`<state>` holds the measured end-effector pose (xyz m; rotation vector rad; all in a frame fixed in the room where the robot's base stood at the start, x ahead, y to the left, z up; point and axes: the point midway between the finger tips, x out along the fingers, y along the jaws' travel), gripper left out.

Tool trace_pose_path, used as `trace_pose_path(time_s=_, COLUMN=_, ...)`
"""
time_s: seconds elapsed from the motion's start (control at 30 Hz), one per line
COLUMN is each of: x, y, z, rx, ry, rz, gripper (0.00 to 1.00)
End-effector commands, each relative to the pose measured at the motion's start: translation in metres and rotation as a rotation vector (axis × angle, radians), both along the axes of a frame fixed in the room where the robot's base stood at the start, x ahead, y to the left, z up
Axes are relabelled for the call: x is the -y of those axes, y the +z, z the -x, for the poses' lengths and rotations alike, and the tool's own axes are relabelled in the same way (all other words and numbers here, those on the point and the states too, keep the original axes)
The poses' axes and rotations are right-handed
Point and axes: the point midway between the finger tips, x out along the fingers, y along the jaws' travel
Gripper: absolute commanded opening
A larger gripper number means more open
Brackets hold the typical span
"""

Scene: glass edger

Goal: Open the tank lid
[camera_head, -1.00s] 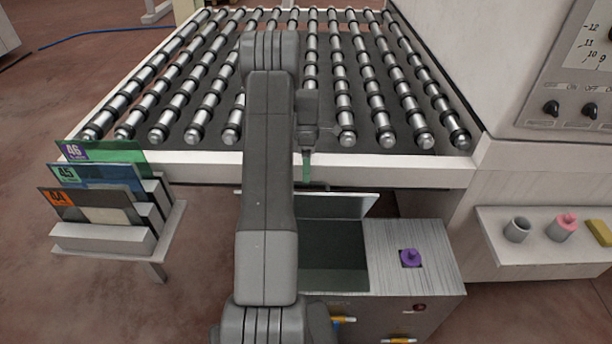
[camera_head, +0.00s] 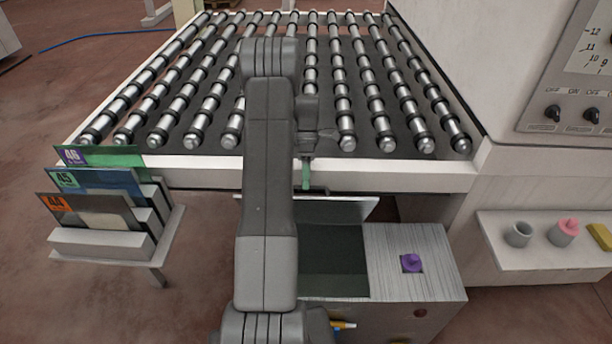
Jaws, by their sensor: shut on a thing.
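The tank (camera_head: 412,300) is a brushed grey metal box below the roller table, at the bottom centre-right. Its lid (camera_head: 345,209) stands raised at the back edge, tilted, and the dark inside of the tank (camera_head: 335,262) shows. My gripper (camera_head: 306,157) is above the lid, in front of the roller table's front rail. It is shut on a narrow green piece (camera_head: 306,175) that hangs down toward the lid's upper edge. I cannot tell for sure whether the green piece joins the lid. My arm hides the tank's left side and part of the lid.
The roller table (camera_head: 420,174) lies just behind my gripper. A purple knob (camera_head: 411,263) sits on the tank's top. A rack (camera_head: 100,243) of labelled sheets stands at left. A shelf (camera_head: 545,257) with small pots is at right, below a control panel (camera_head: 570,110).

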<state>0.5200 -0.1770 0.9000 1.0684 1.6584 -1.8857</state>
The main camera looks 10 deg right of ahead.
Motion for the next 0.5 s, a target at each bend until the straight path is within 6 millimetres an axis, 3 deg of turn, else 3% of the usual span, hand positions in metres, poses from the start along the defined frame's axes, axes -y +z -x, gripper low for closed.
trace_pose_path(time_s=0.17, x=0.003, y=0.008, z=-0.01, rx=0.009, ry=0.0, rz=0.002, gripper=0.34)
trace_pose_path(time_s=0.5, x=0.014, y=0.059, z=-0.05, rx=0.008, ry=0.0, rz=0.002, gripper=0.34)
